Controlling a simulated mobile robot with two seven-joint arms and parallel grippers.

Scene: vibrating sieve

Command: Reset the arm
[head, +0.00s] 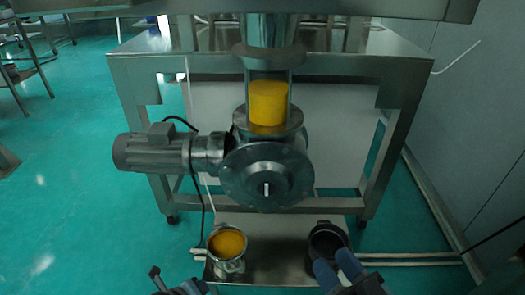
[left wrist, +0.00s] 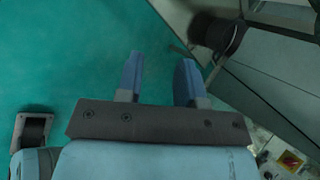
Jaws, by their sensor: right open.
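My right gripper (head: 333,261) is in the head view at the bottom, right of centre. Its two blue fingers are apart, with nothing seen between them. The fingertips overlap the near edge of a dark empty-looking pot (head: 327,238); I cannot tell whether they touch it. My left gripper (head: 175,283) shows only partly at the bottom edge, left of the metal tray. In the left wrist view the left gripper (left wrist: 160,62) has its blue fingers apart, with bare green floor between them.
A metal pot of yellow powder (head: 228,243) stands on the left of the low metal tray (head: 279,262). Above is the sieve's valve (head: 267,177) with a motor (head: 155,150) and yellow powder (head: 268,103) in a clear tube. A steel frame (head: 385,150) surrounds it. Green floor (head: 80,190) is free at left.

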